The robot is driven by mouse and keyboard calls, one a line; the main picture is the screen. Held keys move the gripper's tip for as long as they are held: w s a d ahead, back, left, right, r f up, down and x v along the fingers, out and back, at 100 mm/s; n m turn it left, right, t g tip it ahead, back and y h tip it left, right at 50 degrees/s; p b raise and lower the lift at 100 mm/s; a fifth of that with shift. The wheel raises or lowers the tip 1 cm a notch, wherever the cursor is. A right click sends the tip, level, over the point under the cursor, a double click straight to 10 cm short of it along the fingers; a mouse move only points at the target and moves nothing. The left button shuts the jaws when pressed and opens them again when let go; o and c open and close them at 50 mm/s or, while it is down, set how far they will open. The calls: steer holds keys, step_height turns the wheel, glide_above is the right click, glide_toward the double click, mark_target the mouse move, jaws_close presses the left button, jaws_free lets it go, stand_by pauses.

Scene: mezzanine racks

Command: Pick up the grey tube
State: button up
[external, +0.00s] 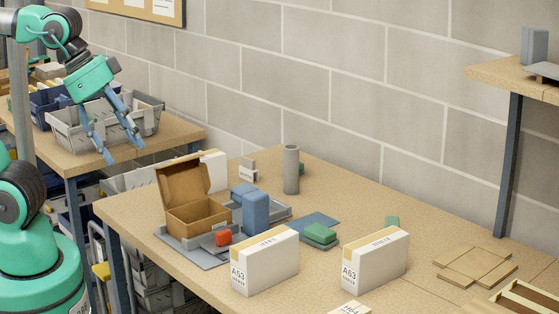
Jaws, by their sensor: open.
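The grey tube (291,170) stands upright on the wooden table, toward its back edge by the block wall. My gripper (123,154) is open and empty, fingers pointing down, at the upper left. It is well to the left of the tube and appears above the table's left end, in front of the grey crate on the other bench.
An open cardboard box (198,214), a blue block (255,213) and a red item (223,237) stand left of the tube. A raised shelf (515,80) is at far right.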

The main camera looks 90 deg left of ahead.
steer(key=shift+w+r, duration=0.1)
stand_by(0.6)
steer(key=w+a+r+n+y+p, duration=0.1)
steer(key=w+a+r+n+p, duration=0.3)
steer(key=w+a, duration=0.9)
steer(key=w+a+f+n+g+y, duration=0.1)
steer(key=w+a+f+n+y, duration=0.1)
steer(key=w+a, duration=1.25)
steer(key=a+f+n+p, duration=0.1)
steer(key=a+f, duration=0.5)
steer(key=a, duration=0.7)
steer(key=a+f+n+g+p, duration=0.1)
steer(key=a+f, duration=0.5)
steer(key=a, duration=0.7)
steer(key=a+f+n+g+p, duration=0.1)
steer(key=a+f+n, duration=0.2)
steer(key=a, duration=1)
steer(key=shift+s+a+f+y, duration=0.1)
steer(key=shift+s+f+y, duration=0.05)
steer(key=shift+f, duration=0.7)
steer(key=shift+s+a+f+y, duration=0.1)
steer(key=shift+f+y, duration=0.05)
steer(key=shift+f, duration=0.65)
